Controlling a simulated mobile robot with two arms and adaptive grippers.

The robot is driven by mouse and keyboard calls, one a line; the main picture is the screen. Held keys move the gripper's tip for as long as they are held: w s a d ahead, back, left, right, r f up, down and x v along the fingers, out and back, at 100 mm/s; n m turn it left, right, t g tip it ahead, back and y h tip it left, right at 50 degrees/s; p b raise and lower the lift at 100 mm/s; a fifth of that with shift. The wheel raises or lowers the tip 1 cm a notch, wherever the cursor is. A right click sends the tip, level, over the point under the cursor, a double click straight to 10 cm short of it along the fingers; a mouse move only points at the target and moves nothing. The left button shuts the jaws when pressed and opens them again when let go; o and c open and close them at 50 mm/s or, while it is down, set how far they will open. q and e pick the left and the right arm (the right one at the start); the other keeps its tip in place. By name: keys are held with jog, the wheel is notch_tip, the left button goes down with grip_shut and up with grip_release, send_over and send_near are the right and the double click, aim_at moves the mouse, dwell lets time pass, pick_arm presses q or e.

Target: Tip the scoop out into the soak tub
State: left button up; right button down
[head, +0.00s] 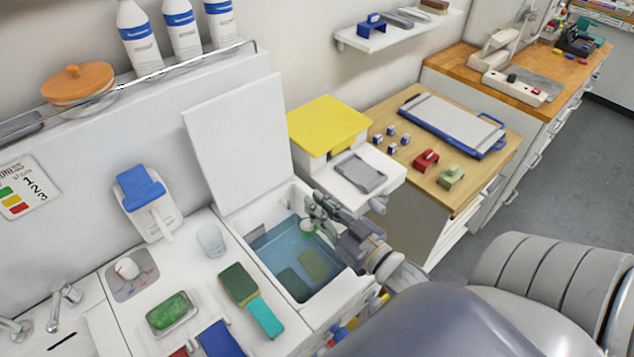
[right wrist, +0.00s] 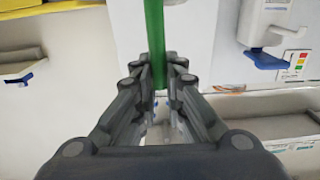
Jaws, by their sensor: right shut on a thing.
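The soak tub (head: 272,243) is a white-rimmed basin of blue water, its white lid (head: 236,138) standing open behind it. Two dark or yellowish flat shapes show under the water. My right gripper (head: 314,214) is over the tub's back right part. In the right wrist view its fingers (right wrist: 158,80) are shut on a green strip (right wrist: 154,35), which looks like the scoop's handle. A small pale round part, likely the scoop's bowl (head: 308,226), shows beside the fingers over the water. Its contents and exact tilt cannot be told. My left gripper is not in view.
A yellow-lidded white unit (head: 328,126) stands close behind right. My right arm covers the front right.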

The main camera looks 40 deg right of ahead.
jog(key=shift+a, duration=0.2)
jog(key=n, duration=0.1)
jog(key=a+n, duration=0.1)
jog(key=a+b, duration=0.1)
jog(key=shift+w+a+f+n+g, duration=0.2)
jog(key=shift+w+n+g, duration=0.1)
jog(key=shift+n, duration=0.1)
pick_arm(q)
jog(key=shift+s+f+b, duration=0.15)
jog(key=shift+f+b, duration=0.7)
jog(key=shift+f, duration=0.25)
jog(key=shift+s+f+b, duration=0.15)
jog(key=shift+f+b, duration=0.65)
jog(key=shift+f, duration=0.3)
pick_arm(e)
jog(key=a+f+n+g+h, duration=0.1)
jog(key=a+f+n+h, duration=0.1)
jog(key=a+f+n, duration=0.4)
jog(key=shift+w+a+f+n+g+h, duration=0.35)
jog(key=shift+a+n, duration=1.1)
jog(key=shift+n, duration=1.45)
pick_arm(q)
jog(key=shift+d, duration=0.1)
